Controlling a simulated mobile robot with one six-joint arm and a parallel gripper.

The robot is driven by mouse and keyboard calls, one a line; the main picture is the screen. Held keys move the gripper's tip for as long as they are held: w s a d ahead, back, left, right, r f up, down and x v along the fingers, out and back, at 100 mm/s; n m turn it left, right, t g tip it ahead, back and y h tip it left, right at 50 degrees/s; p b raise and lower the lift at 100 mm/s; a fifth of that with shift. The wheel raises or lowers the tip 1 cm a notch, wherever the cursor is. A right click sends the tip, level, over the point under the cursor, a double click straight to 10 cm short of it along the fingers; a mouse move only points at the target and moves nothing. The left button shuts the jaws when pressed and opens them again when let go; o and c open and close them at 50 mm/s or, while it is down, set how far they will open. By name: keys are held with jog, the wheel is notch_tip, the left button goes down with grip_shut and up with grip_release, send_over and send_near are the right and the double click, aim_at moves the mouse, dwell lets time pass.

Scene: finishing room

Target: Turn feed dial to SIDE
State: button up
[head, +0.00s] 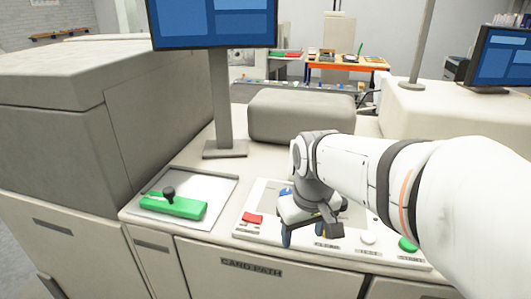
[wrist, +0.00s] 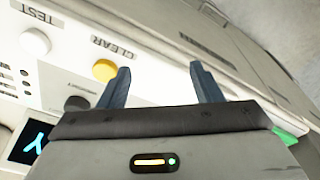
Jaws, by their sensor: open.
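My gripper (head: 303,240) is over the middle of the pale control panel (head: 243,231), pointing down and hiding part of it. In the wrist view my gripper (wrist: 160,70) has its two blue-grey fingers apart with nothing between them. The panel (wrist: 150,85) shows a yellow button (wrist: 104,70) by the word CLEAR and a white button (wrist: 35,42) by TEST. A dark grey round control (wrist: 76,103) sits left of the fingers. I cannot tell whether it is the feed dial, and no SIDE mark is readable.
A red button (head: 252,218), a white round button (head: 368,238) and a green button (head: 407,244) are on the panel. A tray (head: 222,187) with a green block (head: 174,206) and black knob is left. A monitor post (head: 221,105) and grey cover (head: 300,115) stand behind.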

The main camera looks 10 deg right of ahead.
aim_at(287, 192)
jog(key=w+r+n+p, duration=0.1)
jog(key=w+r, duration=0.1)
jog(key=w, duration=0.3)
jog(key=w+r+n+g+p, duration=0.1)
jog(key=w+n, duration=0.1)
jog(key=w, duration=0.4)
jog(key=w+r+n+p, duration=0.1)
jog(key=w+r+n, duration=0.1)
jog(key=w, duration=0.3)
jog(key=shift+w+d+r+g, duration=0.1)
jog(key=shift+w+r+g, duration=0.15)
jog(key=shift+r+g, duration=0.15)
jog(key=shift+w+f+n, duration=0.1)
jog(key=shift+w+n, duration=0.1)
jog(key=shift+n, duration=0.1)
notch_tip(287, 192, down, 8)
jog(key=shift+r+p, duration=0.2)
jog(key=shift+p, duration=0.3)
jog(key=shift+c, duration=0.2)
jog(key=c, duration=0.9)
jog(key=shift+d, duration=0.15)
jog(key=shift+c, duration=0.3)
